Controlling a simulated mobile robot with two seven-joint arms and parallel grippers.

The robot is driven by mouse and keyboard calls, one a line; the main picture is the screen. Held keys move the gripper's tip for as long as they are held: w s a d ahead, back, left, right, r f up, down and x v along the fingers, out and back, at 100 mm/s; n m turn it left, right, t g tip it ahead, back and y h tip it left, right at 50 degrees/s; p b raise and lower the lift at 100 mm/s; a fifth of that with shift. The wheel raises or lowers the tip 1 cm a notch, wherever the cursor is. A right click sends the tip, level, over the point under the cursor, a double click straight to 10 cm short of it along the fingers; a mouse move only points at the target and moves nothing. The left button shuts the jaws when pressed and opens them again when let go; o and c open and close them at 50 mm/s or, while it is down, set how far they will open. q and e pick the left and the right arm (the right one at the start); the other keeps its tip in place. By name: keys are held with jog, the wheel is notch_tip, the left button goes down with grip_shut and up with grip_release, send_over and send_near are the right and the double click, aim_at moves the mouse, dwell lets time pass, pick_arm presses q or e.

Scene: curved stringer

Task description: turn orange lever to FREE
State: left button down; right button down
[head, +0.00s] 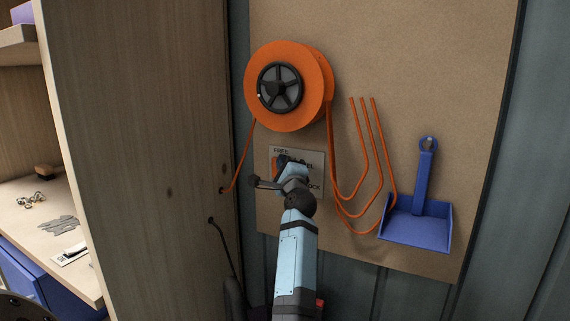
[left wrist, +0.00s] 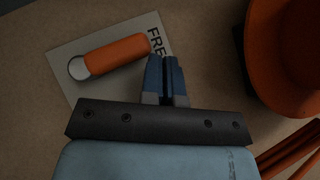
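The orange lever (left wrist: 115,55) is on a grey label plate (left wrist: 65,58) on the wall board, with a round grey pivot at one end. In the left wrist view its free end lies beside the FREE lettering. In the head view the plate (head: 314,160) is below the orange reel, and my arm hides most of the lever. My left gripper (left wrist: 167,75) has its fingers together with nothing visible between them. In the left wrist view it appears beside the lever's free end, apart from it; its depth is unclear. It also shows in the head view (head: 283,160). My right gripper is not in view.
The orange reel (head: 312,75) with a dark hub (head: 281,87) hangs above the plate. Orange cords (head: 362,150) loop down to its right. A blue dustpan (head: 420,220) hangs further right. A wooden panel (head: 150,130) and shelves with small items stand left.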

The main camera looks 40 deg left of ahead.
pick_arm(q)
jog(key=shift+s+r, duration=0.1)
jog(key=shift+r, duration=0.05)
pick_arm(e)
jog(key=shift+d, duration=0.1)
pick_arm(q)
jog(key=v, duration=0.7)
jog(key=shift+d+f, duration=0.15)
jog(key=shift+f, duration=0.15)
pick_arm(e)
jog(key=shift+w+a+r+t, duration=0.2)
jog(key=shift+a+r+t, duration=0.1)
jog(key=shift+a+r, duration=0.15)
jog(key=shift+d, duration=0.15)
